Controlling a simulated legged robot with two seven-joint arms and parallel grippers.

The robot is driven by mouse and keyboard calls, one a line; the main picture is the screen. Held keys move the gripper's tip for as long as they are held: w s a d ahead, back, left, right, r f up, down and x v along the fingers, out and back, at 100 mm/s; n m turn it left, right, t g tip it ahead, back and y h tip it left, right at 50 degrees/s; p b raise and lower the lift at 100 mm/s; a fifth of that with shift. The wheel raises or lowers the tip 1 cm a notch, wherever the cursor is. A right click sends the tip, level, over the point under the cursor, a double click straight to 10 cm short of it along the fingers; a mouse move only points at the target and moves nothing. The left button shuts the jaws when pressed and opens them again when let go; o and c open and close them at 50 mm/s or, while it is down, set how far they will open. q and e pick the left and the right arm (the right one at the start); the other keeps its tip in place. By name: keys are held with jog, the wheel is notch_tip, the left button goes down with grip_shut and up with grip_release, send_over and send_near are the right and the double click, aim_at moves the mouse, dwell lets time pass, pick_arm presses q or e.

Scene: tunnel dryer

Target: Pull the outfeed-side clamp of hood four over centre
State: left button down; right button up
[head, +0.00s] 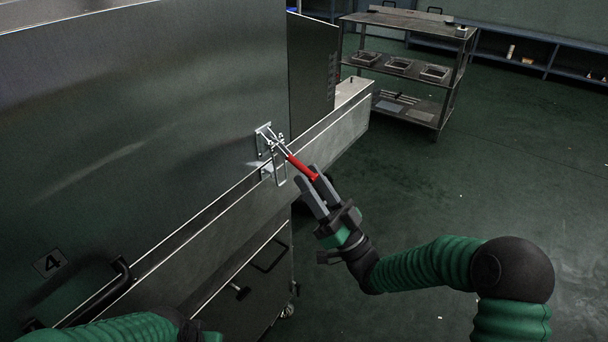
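The outfeed-side clamp (266,140) is a bright metal toggle latch on the lower right of the hood panel (150,110), which carries a number 4 plate (48,263). Its red-sleeved lever (301,166) sticks out and down to the right. Its wire loop (281,172) hangs by a small catch (266,170) on the ledge below; I cannot tell if it is hooked. My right gripper (310,177) has its fingertips at the lever's free end, with the red tip between or just over them. I cannot tell if they grip it. My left gripper is below the picture; only its forearm shows.
A black bar handle (95,300) is on the hood at the lower left, near my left arm. A long metal ledge (335,135) runs under the hood. A cart (408,68) with trays stands at the back right. The green floor (510,190) right of the machine is mostly clear.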

aim_at(292, 160)
jog(key=shift+x, duration=1.45)
jog(key=shift+c, duration=0.4)
grip_shut()
